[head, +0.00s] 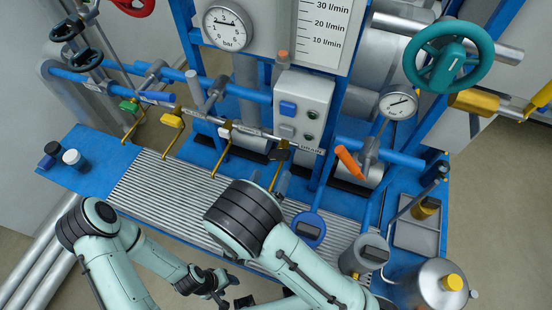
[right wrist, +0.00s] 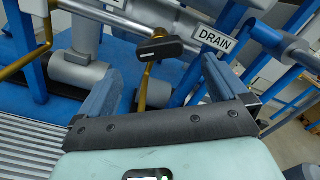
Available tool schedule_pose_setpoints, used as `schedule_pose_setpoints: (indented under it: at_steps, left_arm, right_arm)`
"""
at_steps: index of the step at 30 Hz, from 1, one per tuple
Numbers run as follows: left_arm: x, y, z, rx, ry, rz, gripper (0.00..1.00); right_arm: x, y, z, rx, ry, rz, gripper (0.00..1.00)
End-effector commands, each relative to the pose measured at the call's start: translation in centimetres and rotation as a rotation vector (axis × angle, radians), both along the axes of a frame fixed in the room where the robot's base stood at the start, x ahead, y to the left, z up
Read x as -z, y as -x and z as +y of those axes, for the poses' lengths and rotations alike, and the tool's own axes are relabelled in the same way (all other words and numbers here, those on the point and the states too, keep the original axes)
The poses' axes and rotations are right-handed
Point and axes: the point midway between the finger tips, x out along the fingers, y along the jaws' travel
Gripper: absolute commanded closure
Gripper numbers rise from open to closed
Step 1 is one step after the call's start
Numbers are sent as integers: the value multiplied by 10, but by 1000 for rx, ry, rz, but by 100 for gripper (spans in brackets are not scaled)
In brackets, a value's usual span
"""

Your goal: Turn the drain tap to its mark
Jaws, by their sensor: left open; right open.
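The drain tap (head: 279,154) is a dark handle on the pipe, left of the DRAIN label (head: 311,148). In the right wrist view the tap's black handle (right wrist: 160,48) lies nearly level, with a small white line on its face. My right gripper (right wrist: 161,70) is open, its two fingers pointing toward the tap on either side of it. No contact with the handle is visible, and its exact gap is unclear. In the head view I cannot make out the right fingers. My left gripper (head: 218,290) is open and low in the head view, away from the tap.
A ribbed tray (head: 165,188) lies below.

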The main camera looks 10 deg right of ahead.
Motion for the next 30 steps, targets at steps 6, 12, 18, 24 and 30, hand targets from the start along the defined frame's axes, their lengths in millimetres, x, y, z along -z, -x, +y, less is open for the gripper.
schedule_pose_setpoints:
  at_steps: [6,12,18,24,30]
  left_arm:
    - [-11,-10,0,0,0,-12,47]
    - [-14,-13,0,0,0,-17,47]
    - [-14,-13,0,0,0,-17,47]
    - [-14,-13,0,0,0,-16,47]
    - [-14,-13,0,0,0,-16,47]
  right_arm:
    - [-2,-34,-23,2,0,-3,0]
    - [-1,-47,-32,2,-1,-2,0]
    - [-1,-49,-33,-1,-1,-2,0]
    - [0,-49,-33,-1,-1,-2,26]
    - [-1,-49,-33,-1,-2,-2,56]
